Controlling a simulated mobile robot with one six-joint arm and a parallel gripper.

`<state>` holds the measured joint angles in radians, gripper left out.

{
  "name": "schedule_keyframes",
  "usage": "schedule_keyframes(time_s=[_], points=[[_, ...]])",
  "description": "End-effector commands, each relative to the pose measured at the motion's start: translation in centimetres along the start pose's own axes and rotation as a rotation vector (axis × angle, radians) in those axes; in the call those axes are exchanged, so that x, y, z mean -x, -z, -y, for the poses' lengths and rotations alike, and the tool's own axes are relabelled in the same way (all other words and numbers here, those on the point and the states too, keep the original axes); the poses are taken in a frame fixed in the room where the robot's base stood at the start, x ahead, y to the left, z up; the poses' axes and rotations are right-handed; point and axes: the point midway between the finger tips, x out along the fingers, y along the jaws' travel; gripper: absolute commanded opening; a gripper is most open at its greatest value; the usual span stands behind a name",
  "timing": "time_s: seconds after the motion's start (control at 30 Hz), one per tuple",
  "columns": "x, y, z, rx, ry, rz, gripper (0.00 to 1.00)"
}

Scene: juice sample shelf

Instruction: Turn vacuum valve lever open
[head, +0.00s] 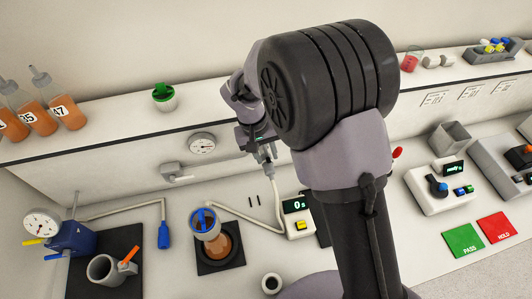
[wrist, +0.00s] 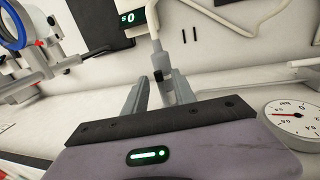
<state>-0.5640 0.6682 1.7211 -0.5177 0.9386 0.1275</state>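The vacuum valve (head: 172,173) is a small grey block on the pale wall panel, with a light lever (head: 184,179) pointing right. In the wrist view, the lever's end (wrist: 304,63) shows at the right edge. My gripper (head: 264,150) is in front of the panel, to the right of the valve and apart from it. In the wrist view, my gripper (wrist: 160,85) has its fingers on both sides of a grey hose fitting (wrist: 158,58) and appears shut on it. The hose (head: 276,195) runs down from the fitting to the bench.
A round gauge (head: 202,143) is on the panel between valve and gripper. A blue-rimmed funnel (head: 204,222) stands on the bench below. A timer (head: 297,205) reading 0 is right of it. A blue pump (head: 72,239) is at left. My arm hides the middle right.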

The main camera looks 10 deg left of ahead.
Motion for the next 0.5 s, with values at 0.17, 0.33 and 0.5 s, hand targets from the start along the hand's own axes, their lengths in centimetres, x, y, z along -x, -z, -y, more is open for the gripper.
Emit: schedule_keyframes(time_s=[0.17, 0.33, 0.5], points=[[0.0, 0.0, 0.0, 0.0, 0.0, 0.001, 0.32], [1.9, 0.1, 0.0, 0.001, 0.0, -0.002, 0.32], [6.2, 0.0, 0.0, 0.0, 0.0, -0.002, 0.32]])
